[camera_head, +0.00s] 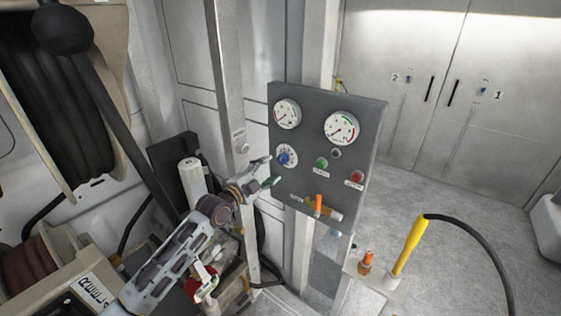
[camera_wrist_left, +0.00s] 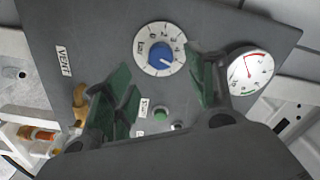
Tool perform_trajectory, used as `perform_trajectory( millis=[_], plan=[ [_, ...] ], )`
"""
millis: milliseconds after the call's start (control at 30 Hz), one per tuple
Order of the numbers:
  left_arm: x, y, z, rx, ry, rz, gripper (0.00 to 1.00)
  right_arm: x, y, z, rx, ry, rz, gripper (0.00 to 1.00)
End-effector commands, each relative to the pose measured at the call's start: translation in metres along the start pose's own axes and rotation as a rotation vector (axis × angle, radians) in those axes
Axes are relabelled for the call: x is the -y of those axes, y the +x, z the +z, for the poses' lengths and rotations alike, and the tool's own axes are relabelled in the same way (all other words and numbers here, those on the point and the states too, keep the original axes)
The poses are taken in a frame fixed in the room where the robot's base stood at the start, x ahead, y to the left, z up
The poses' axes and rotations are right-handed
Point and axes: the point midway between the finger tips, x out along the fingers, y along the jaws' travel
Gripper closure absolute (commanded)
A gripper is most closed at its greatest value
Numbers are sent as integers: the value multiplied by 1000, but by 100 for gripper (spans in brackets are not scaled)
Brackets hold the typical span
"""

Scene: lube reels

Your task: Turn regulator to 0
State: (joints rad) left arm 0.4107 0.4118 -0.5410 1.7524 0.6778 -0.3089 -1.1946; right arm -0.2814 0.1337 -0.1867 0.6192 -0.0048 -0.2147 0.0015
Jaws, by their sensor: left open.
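The regulator is a blue knob (camera_head: 284,158) on a white numbered dial, at the left of the grey panel (camera_head: 354,105). In the left wrist view the knob (camera_wrist_left: 162,54) shows whole, with the numbered scale around it. A pale mark on the knob is too small to read for certain. My left gripper (camera_head: 268,172) is open and empty, just in front of the panel, near the knob and slightly below it in the head view. In the left wrist view its green-padded fingers (camera_wrist_left: 163,88) are apart, with the knob beyond the gap between them. My right gripper is not seen.
Two gauges (camera_head: 341,127) sit above the knob. A green button (camera_head: 321,163), a red button (camera_head: 357,177) and an orange valve handle (camera_head: 318,205) are close by. A yellow nozzle (camera_head: 408,245) stands at lower right. A metal post (camera_head: 232,80) and hose reels flank my arm.

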Motion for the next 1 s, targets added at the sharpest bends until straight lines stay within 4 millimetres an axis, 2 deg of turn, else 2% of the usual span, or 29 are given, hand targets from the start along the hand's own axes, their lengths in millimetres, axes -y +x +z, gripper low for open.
perform_trajectory(
  millis=[600,1000],
  plan=[
    [0,55,0,0,0,0,44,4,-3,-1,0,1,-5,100],
    [0,76,0,0,0,0,44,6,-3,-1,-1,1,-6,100]
  ],
)
